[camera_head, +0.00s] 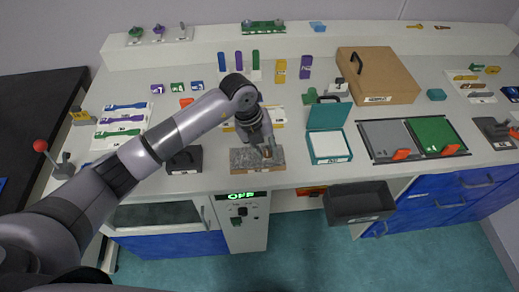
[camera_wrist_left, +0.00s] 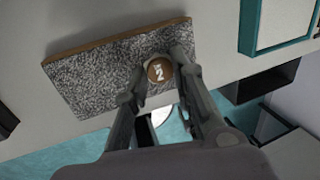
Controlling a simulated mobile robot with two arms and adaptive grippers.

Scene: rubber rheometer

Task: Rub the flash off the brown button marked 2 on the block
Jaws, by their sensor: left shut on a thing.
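The block (camera_head: 243,158) is a flat slab with a speckled grey top and a brown edge, lying near the table's front edge. It fills much of the left wrist view (camera_wrist_left: 105,75). The brown button marked 2 (camera_wrist_left: 159,70) is round with a white mark and sits between the fingertips of my left gripper (camera_wrist_left: 160,80). My left gripper (camera_head: 267,152) is shut on the button, at the right part of the block. Whether the button touches the block's top or is held just above it, I cannot tell. My right gripper is not in view.
A teal box with its lid open (camera_head: 329,146) stands right of the block. A dark small box (camera_head: 185,160) is to its left. A dark open bin (camera_head: 358,202) hangs at the table's front. A brown case (camera_head: 378,78) lies farther back.

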